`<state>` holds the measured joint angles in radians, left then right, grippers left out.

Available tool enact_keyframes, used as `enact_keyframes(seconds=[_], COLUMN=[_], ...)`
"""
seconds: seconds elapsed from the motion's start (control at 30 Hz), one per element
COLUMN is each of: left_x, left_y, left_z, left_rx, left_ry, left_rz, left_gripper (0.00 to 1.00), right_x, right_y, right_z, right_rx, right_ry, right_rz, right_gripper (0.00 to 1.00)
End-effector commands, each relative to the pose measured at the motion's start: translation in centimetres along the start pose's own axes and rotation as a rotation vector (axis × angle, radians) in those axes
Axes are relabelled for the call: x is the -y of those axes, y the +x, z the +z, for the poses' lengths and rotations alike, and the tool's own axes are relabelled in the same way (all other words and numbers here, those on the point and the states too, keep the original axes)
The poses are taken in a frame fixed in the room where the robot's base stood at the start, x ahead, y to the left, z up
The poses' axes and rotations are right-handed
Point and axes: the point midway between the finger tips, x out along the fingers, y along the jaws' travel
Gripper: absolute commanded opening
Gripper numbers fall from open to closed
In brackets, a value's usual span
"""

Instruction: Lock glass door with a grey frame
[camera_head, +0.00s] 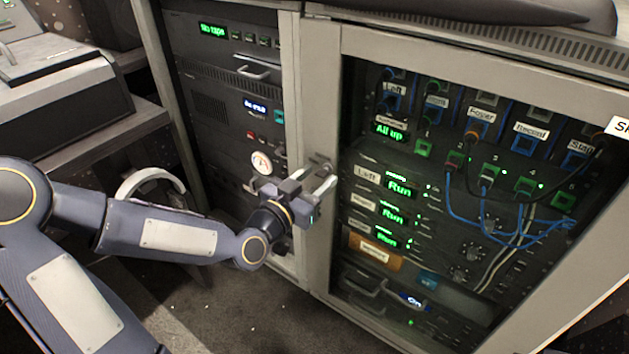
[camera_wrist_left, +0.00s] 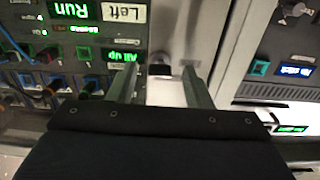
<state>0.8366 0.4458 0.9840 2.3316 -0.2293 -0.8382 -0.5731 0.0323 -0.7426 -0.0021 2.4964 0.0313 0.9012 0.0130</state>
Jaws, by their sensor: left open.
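The glass door with a grey frame (camera_head: 323,110) stands upright at the right and looks closed, with lit equipment behind its glass. My left gripper (camera_head: 326,176) is open at the door's left frame bar, about mid-height, its two fingers pointing at the bar. In the left wrist view the open fingers (camera_wrist_left: 161,82) stand either side of a small dark fitting (camera_wrist_left: 160,70) on the light frame. It could be the lock, but its shape and setting are too small to tell. In the head view the fingers partly hide that spot. I cannot tell whether they touch the frame. My right gripper is not in view.
Left of the door is an equipment rack (camera_head: 225,75) with lit displays, a handle and a round gauge (camera_head: 262,163). A grey console (camera_head: 60,95) stands at the far left. Dark floor (camera_head: 240,315) is open below my arm. Blue cables (camera_head: 480,215) hang behind the glass.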

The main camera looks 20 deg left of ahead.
Motion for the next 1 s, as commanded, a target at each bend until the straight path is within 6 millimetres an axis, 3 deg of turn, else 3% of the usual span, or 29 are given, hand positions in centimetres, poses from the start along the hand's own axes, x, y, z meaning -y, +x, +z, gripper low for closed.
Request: enact_keyframes(seconds=[0.07, 0.4, 0.77, 1.0], left_x=[0.0, 0.0, 0.0, -0.03], left_y=[-0.02, -0.05, -0.05, -0.05], left_z=[-0.01, 0.01, -0.09, -0.17], left_rx=[0.0, 0.0, -0.001, 0.0], left_ry=[0.0, 0.0, -0.063, -0.225], left_rz=[0.0, 0.0, 0.0, 0.001], left_gripper=[0.44, 0.01, 0.01, 0.01], right_x=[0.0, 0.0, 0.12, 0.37], right_y=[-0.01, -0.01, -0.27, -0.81], right_z=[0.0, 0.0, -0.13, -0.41], right_rx=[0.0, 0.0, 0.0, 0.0], right_ry=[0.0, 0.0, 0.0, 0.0], right_rz=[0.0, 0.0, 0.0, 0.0], right_gripper=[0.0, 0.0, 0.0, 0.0])
